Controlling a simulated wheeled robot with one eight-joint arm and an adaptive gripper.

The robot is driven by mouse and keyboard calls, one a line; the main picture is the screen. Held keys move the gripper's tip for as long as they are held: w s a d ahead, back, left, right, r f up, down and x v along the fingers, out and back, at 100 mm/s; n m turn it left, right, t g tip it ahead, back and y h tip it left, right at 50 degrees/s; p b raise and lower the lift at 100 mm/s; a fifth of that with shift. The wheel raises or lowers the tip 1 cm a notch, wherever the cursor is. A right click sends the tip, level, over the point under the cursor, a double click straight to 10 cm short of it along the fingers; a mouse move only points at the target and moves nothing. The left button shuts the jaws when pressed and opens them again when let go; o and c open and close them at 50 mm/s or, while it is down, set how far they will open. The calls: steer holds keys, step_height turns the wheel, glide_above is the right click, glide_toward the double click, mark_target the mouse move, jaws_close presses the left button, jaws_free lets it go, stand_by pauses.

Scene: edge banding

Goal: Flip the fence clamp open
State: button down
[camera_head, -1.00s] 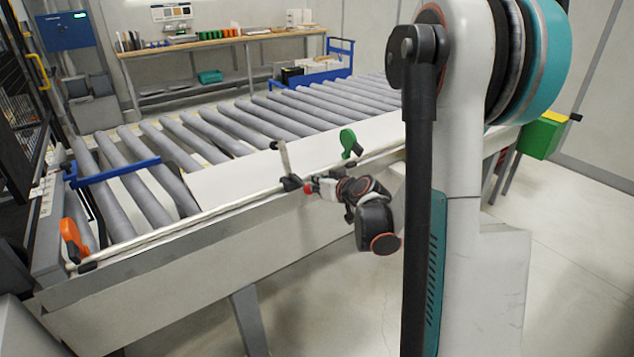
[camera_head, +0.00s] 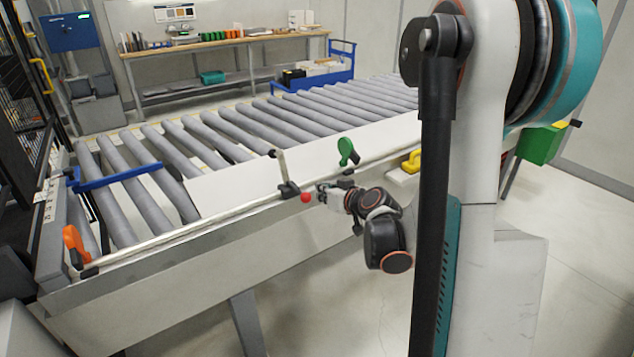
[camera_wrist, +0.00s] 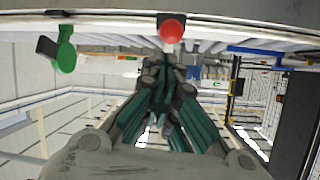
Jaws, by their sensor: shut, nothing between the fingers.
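A clamp with a dark base (camera_head: 289,188), a pale upright post and a red ball knob (camera_head: 306,197) sits on the rail along the conveyor's near edge. I take this to be the fence clamp. The knob points out to the right, towards my gripper (camera_head: 322,193). My gripper is shut and empty, just right of the knob, with a small gap in the head view. In the wrist view the red knob (camera_wrist: 171,31) shows beyond my fingertips (camera_wrist: 166,66). The clamp body is mostly hidden there.
A green lever (camera_head: 347,152) stands on the rail to the right, also in the wrist view (camera_wrist: 66,52). An orange lever (camera_head: 74,242) is at the left end. A yellow handle (camera_head: 412,161) is beside my arm. Conveyor rollers (camera_head: 220,134) lie behind. Floor in front is clear.

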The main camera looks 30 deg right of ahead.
steer(key=shift+s+d+f, duration=0.1)
steer(key=shift+s+f, duration=0.15)
steer(key=shift+s, duration=0.9)
steer(key=shift+s+f, duration=0.2)
steer(key=shift+s, duration=0.95)
